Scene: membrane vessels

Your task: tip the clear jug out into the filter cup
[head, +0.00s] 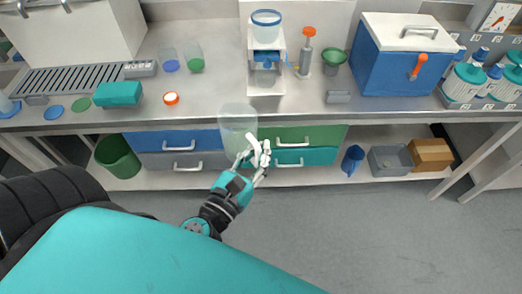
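The clear jug (237,122) is see-through and hangs in the air in front of the counter's front edge, roughly upright. My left gripper (254,153) is at the jug's lower right side and appears shut on it; the exact contact is hard to make out. A clear cup with a blue rim (266,32), which looks like the filter cup, sits on top of a white stand (281,75) at the back of the counter, beyond the jug and a little to its right. My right gripper is not in view.
A blue cool box (392,75) stands right of the stand. Small lidded jars (195,62) and a teal box (118,94) are on the left. The counter front before the stand is clear.

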